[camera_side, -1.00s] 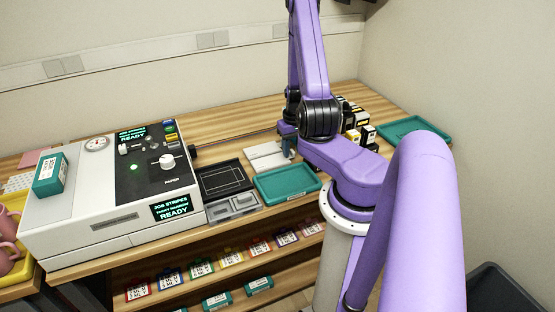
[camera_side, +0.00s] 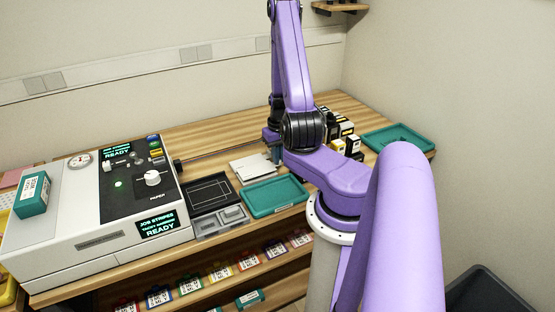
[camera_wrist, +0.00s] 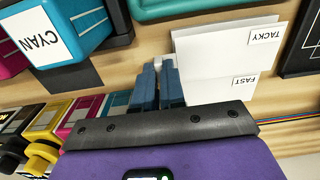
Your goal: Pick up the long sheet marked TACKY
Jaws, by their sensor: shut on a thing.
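My gripper (camera_wrist: 160,72) has blue fingers close together at the left end of the sheets. It is shut on the TACKY sheet's left end, though the fingers hide most of the grip. In the side view the white sheets (camera_side: 250,168) lie on the bench, with my gripper (camera_side: 276,154) at their right end.
A cyan ink bottle (camera_wrist: 60,30) and several other ink containers stand left of my gripper in the wrist view. A teal tray (camera_side: 275,196) and a black tray (camera_side: 207,192) lie near the sheets. The press (camera_side: 95,205) stands to the left.

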